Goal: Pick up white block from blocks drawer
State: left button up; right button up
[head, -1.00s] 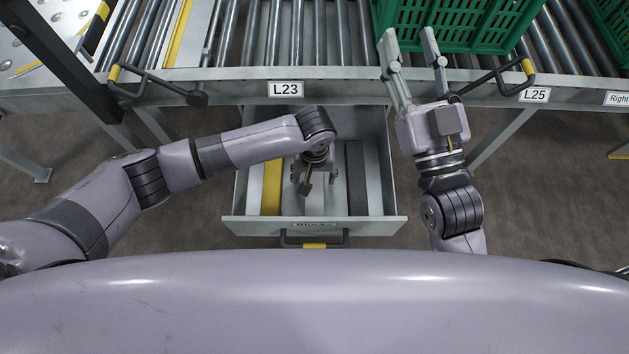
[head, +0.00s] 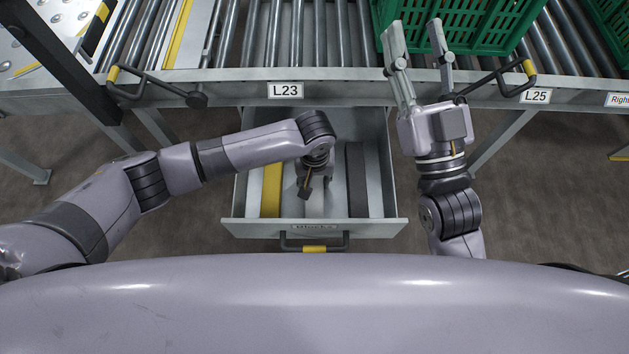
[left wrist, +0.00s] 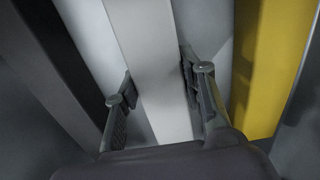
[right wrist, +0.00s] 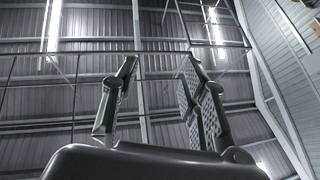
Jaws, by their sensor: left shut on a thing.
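The white block (left wrist: 158,65) is a long pale bar in the open blocks drawer (head: 364,228). In the left wrist view it runs between the two fingers of my left gripper (left wrist: 162,98), which is shut on it. In the head view my left gripper (head: 306,186) reaches down into the drawer, and its wrist hides most of the block. I cannot tell whether the block is clear of the drawer floor. My right gripper (head: 415,30) is open and empty, raised by the conveyor edge; its spread fingers also show in the right wrist view (right wrist: 160,85).
A yellow block (head: 271,190) and a dark grey block (head: 356,180) lie on either side in the drawer. The conveyor frame (head: 350,88) spans above the drawer. A green crate (head: 470,25) stands on the rollers beyond my right gripper.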

pick_arm(q)
jog(key=c, duration=0.6)
jog(key=shift+r, duration=0.1)
